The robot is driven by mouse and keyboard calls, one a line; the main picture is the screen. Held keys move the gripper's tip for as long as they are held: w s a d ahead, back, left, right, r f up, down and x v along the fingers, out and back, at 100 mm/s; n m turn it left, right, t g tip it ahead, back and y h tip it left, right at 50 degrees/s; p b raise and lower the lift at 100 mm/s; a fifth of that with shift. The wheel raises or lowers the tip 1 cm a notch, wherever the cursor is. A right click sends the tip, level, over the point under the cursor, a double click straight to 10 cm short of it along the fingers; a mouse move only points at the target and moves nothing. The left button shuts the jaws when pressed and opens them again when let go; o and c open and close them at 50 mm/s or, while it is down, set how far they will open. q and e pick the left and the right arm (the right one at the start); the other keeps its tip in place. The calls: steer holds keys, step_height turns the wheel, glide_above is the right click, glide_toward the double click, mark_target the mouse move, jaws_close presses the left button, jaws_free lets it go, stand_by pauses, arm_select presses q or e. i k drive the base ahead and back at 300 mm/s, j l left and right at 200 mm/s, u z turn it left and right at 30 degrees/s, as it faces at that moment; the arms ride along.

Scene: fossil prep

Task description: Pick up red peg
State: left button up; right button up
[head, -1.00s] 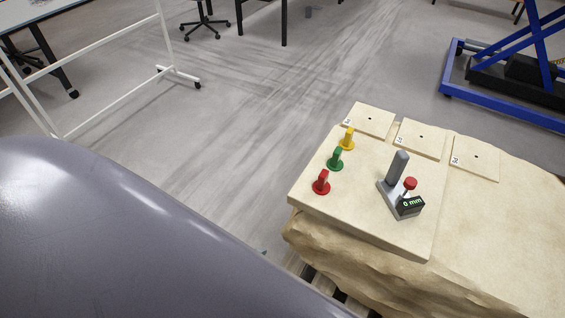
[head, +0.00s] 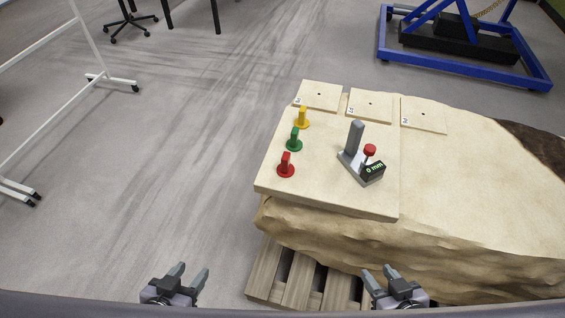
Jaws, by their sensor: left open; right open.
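The red peg (head: 286,168) stands upright on its round base near the front left of a pale board (head: 330,196) that lies on a rock slab. A green peg (head: 294,140) and a yellow peg (head: 302,118) stand behind it in a row. My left gripper (head: 189,274) is open and empty at the bottom of the view, in front and to the left of the board. My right gripper (head: 392,273) is open and empty at the bottom, in front of the slab. Both are apart from the pegs.
A grey gauge device (head: 358,154) with a red knob and a "0 mm" display stands right of the pegs. Several pale plates with holes (head: 370,105) lie at the back. The rock slab (head: 470,170) rests on a wooden pallet (head: 285,275).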

mark_target(285, 170)
steer(key=z, duration=0.45)
steer(key=j+z, duration=0.3)
steer(key=z, duration=0.15)
steer(key=j+z, duration=0.4)
steer(key=k+j+z, duration=0.2)
steer(key=j+z, duration=0.2)
steer(key=k+j+z, duration=0.1)
steer(key=j, duration=0.25)
steer(key=k+j+z, duration=0.15)
steer(key=k+j, duration=0.3)
steer(key=j, duration=0.15)
steer(key=k+j, duration=0.25)
steer(key=j, duration=0.2)
steer(key=k+j, duration=0.3)
steer(key=j, duration=0.15)
